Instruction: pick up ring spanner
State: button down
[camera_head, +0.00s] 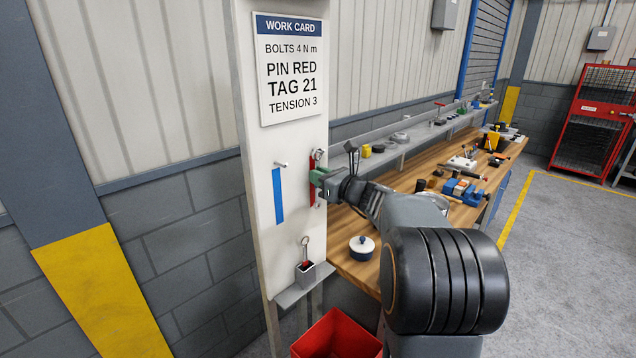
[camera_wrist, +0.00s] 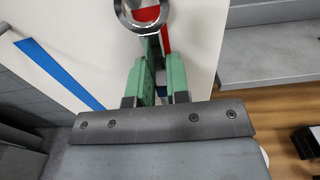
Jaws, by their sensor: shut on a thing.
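A steel ring spanner (camera_head: 318,154) is upright at the white board, in front of a red stripe (camera_head: 312,190). Its ring end (camera_wrist: 145,24) shows large at the top of the wrist view. My gripper (camera_head: 316,178), with green fingers, is shut on the spanner's shank just below the ring. The fingers also show in the wrist view (camera_wrist: 160,72), on both sides of the shank. The spanner's lower part is mostly hidden by my gripper. I cannot tell whether the spanner still hangs on a peg.
A peg (camera_head: 281,164) sits above a blue stripe (camera_head: 278,196) on the board. Another ring-ended tool (camera_head: 304,243) stands in a grey cup (camera_head: 306,274) below. A red bin (camera_head: 336,335) is on the floor. The wooden bench (camera_head: 345,228) at right carries tools and a round lidded pot (camera_head: 362,249).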

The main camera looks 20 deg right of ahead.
jog(key=r+b+v, duration=0.2)
jog(key=r+v, duration=0.1)
jog(key=v, duration=1.5)
jog(key=shift+b, duration=0.35)
jog(key=shift+f, duration=0.1)
jog(key=v, duration=0.7)
jog(key=shift+p, duration=0.4)
dwell(0.6)
dwell(1.0)
